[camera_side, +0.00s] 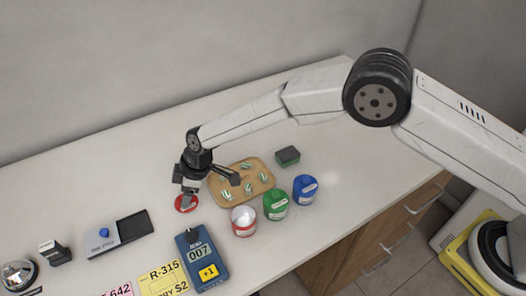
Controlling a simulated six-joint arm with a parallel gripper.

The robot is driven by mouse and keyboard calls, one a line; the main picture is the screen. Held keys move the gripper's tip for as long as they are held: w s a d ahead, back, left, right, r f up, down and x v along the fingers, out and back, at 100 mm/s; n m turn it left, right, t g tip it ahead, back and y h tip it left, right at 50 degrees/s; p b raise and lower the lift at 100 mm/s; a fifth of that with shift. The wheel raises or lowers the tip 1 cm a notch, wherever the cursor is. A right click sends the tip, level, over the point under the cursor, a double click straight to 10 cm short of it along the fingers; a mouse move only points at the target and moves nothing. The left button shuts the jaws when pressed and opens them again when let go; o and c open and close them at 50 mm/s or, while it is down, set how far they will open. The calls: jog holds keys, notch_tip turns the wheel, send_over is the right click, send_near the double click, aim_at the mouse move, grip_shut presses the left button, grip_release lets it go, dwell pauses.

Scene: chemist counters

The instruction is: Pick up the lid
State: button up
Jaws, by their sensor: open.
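A red round lid (180,207) lies on the white counter, left of the wooden tray. My gripper (188,194) points down over the lid and hides part of it. The jaws are open. I cannot tell whether a fingertip touches the lid. A white jar with a red rim (243,223) stands to the right, in front of the tray, with its top showing pale.
A green-capped jar (276,204) and a blue-capped jar (305,189) stand right of the white jar. The wooden tray (219,198) holds several small striped items. A blue counter device (202,262) sits in front. The counter behind my arm is clear.

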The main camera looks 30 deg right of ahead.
jog(key=shift+x, duration=0.8)
grip_shut()
